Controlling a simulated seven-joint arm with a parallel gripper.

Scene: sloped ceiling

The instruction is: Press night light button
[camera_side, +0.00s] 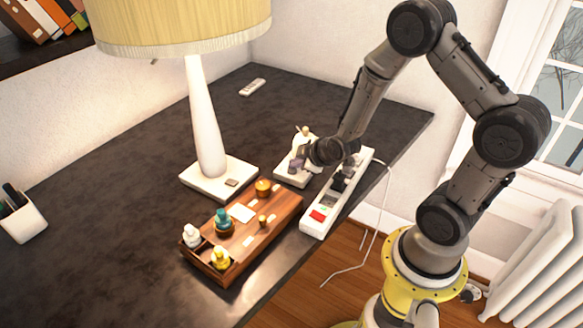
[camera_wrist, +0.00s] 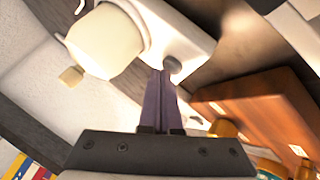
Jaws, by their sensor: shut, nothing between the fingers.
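The night light is a small white unit with a rounded cream body (camera_side: 302,143) and a flat white base (camera_side: 290,181). In the side view it stands behind the wooden box, partly covered by my gripper (camera_side: 295,168). In the wrist view the cream body (camera_wrist: 108,42) is at upper left, and a round grey button (camera_wrist: 173,64) sits on the white base (camera_wrist: 188,35). My gripper (camera_wrist: 163,72) is shut and empty, its fingertips overlapping the button's lower left edge in that view. I cannot tell whether they touch it.
A power strip (camera_side: 312,226) with a red switch and plugs lies just right of the night light. A wooden box (camera_side: 252,252) with small bottles is in front. A large lamp (camera_side: 207,120) stands to the left. A remote (camera_side: 252,87) lies at the back; the table's back right is clear.

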